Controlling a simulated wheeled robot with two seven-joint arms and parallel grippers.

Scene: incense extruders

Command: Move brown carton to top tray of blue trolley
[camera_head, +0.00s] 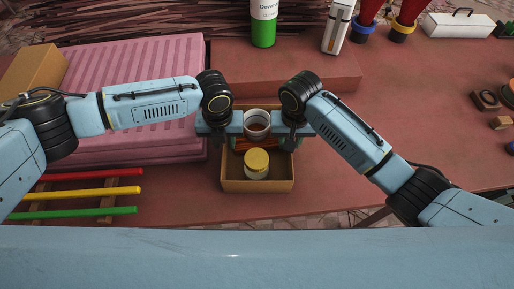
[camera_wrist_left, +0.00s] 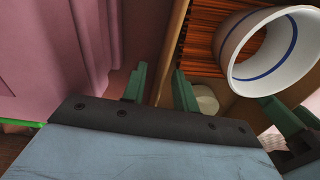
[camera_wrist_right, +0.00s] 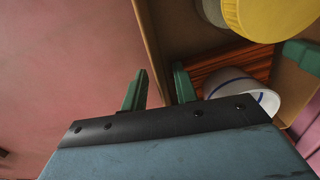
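The brown carton (camera_head: 258,186) is open-topped and rests on the red table near its front edge. It holds a white mug with a blue band (camera_head: 257,124), a jar with a yellow lid (camera_head: 256,160) and reddish-brown sticks (camera_wrist_left: 202,45). My left gripper (camera_wrist_left: 160,86) has its fingers on either side of the carton's left wall, apparently clamped on it. My right gripper (camera_wrist_right: 159,80) has its fingers on either side of the right wall in the same way. In the head view my wrists partly hide the fingers. No blue trolley can be made out.
A pink ridged stack (camera_head: 135,65) stands close to the carton's left. Red, yellow and green rods (camera_head: 85,191) lie at the front left. A green-and-white bottle (camera_head: 263,25) and a white container (camera_head: 337,27) stand behind. The table right of the carton is mostly clear.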

